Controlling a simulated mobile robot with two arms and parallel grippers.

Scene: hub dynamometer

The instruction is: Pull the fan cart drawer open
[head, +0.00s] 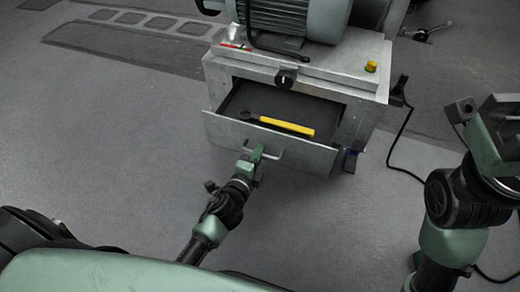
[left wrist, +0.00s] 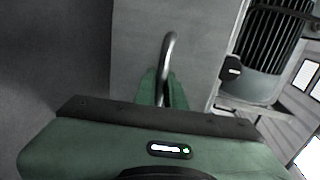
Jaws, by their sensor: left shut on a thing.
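The fan cart (head: 355,78) is a grey metal box with a drawer (head: 215,127) in its front. The drawer stands open, pulled out toward me, and its dark inside shows. A wrench with a yellow handle (head: 287,126) lies in it. My left gripper (head: 257,154) is shut on the drawer's bar handle (head: 276,155).
A grey motor (head: 290,18) sits on top of the cart, with a yellow knob (head: 371,66) at the top's right side. A black cable (head: 398,135) hangs to the floor at the right. The floor before the drawer is clear apart from my arm.

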